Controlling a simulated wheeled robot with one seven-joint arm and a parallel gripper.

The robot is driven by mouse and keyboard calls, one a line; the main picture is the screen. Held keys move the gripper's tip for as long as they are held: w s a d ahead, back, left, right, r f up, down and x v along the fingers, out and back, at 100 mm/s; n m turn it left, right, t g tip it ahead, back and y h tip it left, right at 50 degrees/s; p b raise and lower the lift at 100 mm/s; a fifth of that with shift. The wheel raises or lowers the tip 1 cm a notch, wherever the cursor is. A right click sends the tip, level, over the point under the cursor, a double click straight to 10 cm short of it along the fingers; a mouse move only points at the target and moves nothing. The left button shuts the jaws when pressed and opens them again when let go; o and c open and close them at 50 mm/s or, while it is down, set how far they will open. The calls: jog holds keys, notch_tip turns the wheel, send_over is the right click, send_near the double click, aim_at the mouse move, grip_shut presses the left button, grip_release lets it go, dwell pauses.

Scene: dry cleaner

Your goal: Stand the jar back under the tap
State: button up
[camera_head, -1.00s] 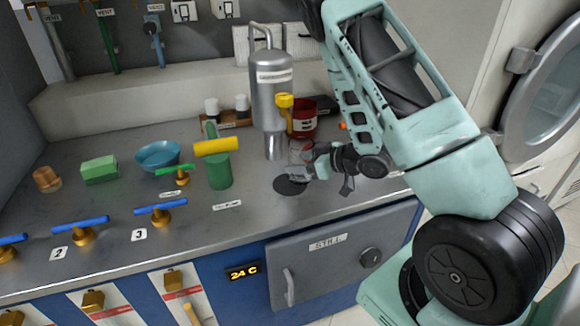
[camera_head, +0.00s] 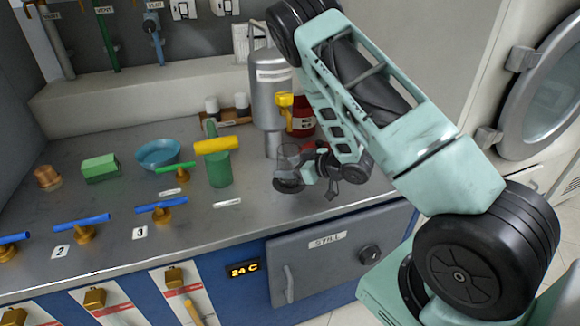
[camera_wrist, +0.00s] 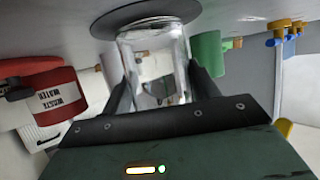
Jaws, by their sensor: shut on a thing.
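The clear glass jar (camera_head: 287,160) is upright over the dark round pad (camera_head: 277,185) on the counter, in front of the steel still (camera_head: 270,92) and below its yellow tap (camera_head: 285,99). My gripper (camera_head: 308,168) comes from the right and is shut on the jar. In the wrist view, which is upside down, the gripper's dark fingers (camera_wrist: 161,88) lie on both sides of the jar (camera_wrist: 152,50). The jar's base is close to the pad (camera_wrist: 145,12); I cannot tell whether it touches.
A red waste water can (camera_head: 302,122) stands behind the jar, partly hidden by my arm. A green cylinder with a yellow bar (camera_head: 219,172) stands to the left. A blue bowl (camera_head: 158,155) and valve handles lie farther left.

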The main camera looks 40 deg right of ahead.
jog(key=o, duration=1.1)
jog(key=shift+f, duration=0.1)
jog(key=shift+o, duration=0.2)
jog(key=shift+s+d+r, duration=0.1)
jog(key=shift+r, duration=0.1)
jog(key=v, duration=1.1)
jog(key=shift+s+r, duration=0.15)
jog(key=shift+s, duration=0.2)
jog(key=shift+w+d, duration=0.1)
